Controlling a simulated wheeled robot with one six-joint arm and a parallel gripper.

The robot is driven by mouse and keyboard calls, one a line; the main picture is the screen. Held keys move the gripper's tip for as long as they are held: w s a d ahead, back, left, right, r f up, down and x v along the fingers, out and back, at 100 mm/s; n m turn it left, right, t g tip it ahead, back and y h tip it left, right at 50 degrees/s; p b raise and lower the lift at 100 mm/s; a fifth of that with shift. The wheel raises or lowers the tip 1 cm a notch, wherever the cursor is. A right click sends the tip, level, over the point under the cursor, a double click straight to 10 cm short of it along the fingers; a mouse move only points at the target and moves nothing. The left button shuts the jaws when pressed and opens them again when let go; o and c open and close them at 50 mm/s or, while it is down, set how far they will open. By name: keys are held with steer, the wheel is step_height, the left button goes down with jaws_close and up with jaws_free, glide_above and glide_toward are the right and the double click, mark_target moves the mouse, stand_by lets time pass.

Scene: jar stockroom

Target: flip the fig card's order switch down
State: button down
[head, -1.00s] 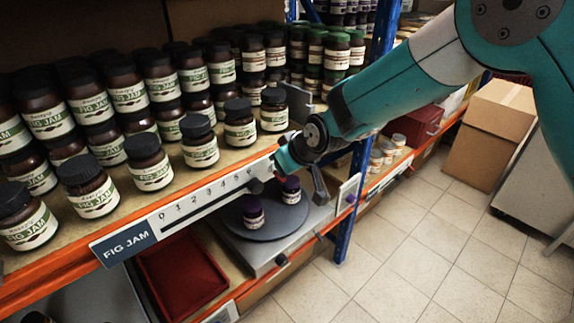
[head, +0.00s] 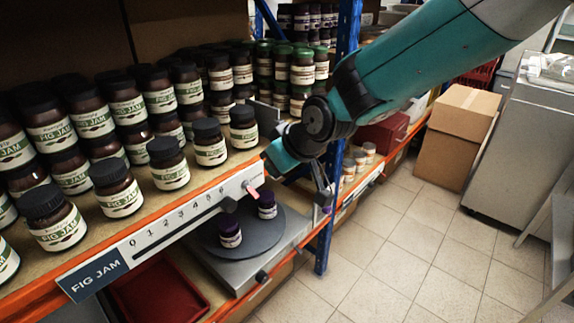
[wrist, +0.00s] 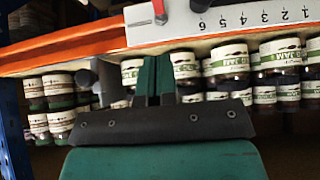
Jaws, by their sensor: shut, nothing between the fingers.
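The fig card is a white strip numbered 0 to 6 on the shelf's front edge, with a blue FIG JAM label (head: 92,275). Its order switch, a small pinkish lever (head: 252,190), sits on the right end of the strip. The switch shows cut off at the top of the wrist view (wrist: 159,10); I cannot surely tell whether it points up or down. My gripper (head: 268,160) is just above and beside that end, apart from the switch. Its fingers (wrist: 155,64) are shut and empty.
A dark slider knob (head: 229,204) sits near the strip's 6. Fig jam jars (head: 211,148) stand close behind the strip. Below are a round grey plate (head: 270,240) with two purple-lidded jars and a red tray (head: 150,290). The blue post (head: 338,130) stands right. The tiled floor is open.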

steer(key=shift+s+d+r, duration=1)
steer(key=shift+d+r, duration=0.05)
steer(key=shift+d, duration=0.1)
steer(key=s+d+r+m+g, duration=0.1)
steer(key=s+d, duration=0.4)
steer(key=s, duration=0.3)
steer(key=s+d+r+m+g+h, duration=0.1)
steer(key=s+d+g, duration=0.1)
steer(key=s+d, duration=0.3)
steer(key=s+d+r+g, duration=0.2)
steer(key=s+d, duration=0.3)
steer(key=s, duration=0.6)
steer(key=shift+s+m+h, duration=0.2)
steer(key=shift+m+h, duration=0.2)
